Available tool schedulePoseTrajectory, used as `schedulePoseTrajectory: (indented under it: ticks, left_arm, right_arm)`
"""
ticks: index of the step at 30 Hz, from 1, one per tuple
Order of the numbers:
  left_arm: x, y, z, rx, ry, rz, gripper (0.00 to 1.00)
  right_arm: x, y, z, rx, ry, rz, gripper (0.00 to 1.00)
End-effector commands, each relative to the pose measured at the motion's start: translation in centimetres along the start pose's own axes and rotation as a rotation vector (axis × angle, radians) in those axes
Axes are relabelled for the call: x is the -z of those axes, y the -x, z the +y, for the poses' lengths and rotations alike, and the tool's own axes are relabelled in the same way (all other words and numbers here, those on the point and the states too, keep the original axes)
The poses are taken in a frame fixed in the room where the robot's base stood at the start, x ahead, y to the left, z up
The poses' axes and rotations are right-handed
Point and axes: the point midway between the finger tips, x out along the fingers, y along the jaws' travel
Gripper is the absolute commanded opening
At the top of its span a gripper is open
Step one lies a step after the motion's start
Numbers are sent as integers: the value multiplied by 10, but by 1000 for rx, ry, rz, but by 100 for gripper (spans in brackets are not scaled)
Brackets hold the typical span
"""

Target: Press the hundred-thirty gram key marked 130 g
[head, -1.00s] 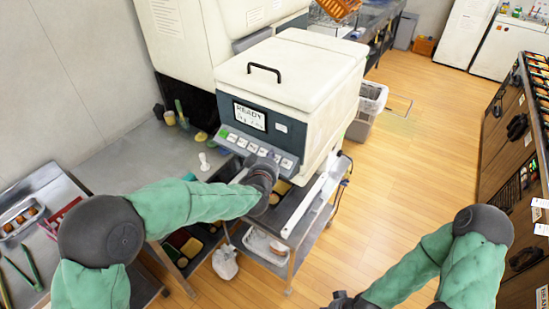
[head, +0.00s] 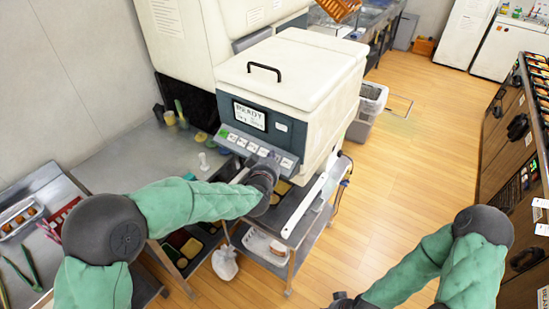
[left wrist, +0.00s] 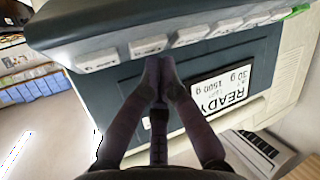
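The portioning machine (head: 305,85) has a dark front panel with a display reading READY (head: 249,117). A row of pale keys runs along its lower edge, with a green key (head: 222,133) at the left end. The key labels are too small to read, so I cannot tell which is 130 g. In the left wrist view, my left gripper (left wrist: 160,62) is shut and empty, its tips at the second white key from the left (left wrist: 148,45); I cannot tell whether they touch. In the head view, my left gripper (head: 267,168) is mostly hidden by its wrist. My right gripper (head: 345,300) is partly cut off at the bottom edge.
A cart (head: 287,240) stands under the machine, with a pale bar along its top. A tray of food (head: 20,215) is on the left counter. A grey bin (head: 368,100) stands behind the machine. The wooden floor (head: 410,175) at the right is clear.

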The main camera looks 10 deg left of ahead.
Motion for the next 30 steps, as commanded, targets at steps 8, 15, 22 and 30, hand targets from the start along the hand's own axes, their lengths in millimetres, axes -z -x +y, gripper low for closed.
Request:
schedulePoseTrajectory:
  ticks: [8,15,22,30]
  left_arm:
    - [-1,-1,0,0,0,0,0]
    - [-3,-3,0,0,0,0,0]
    - [-5,-4,0,0,0,0,0]
    - [-6,-6,0,0,0,0,0]
  right_arm:
    - [0,-1,0,0,0,0,40]
    - [0,-3,1,0,0,0,40]
    - [0,-4,2,0,0,0,40]
    - [0,-5,2,0,0,0,40]
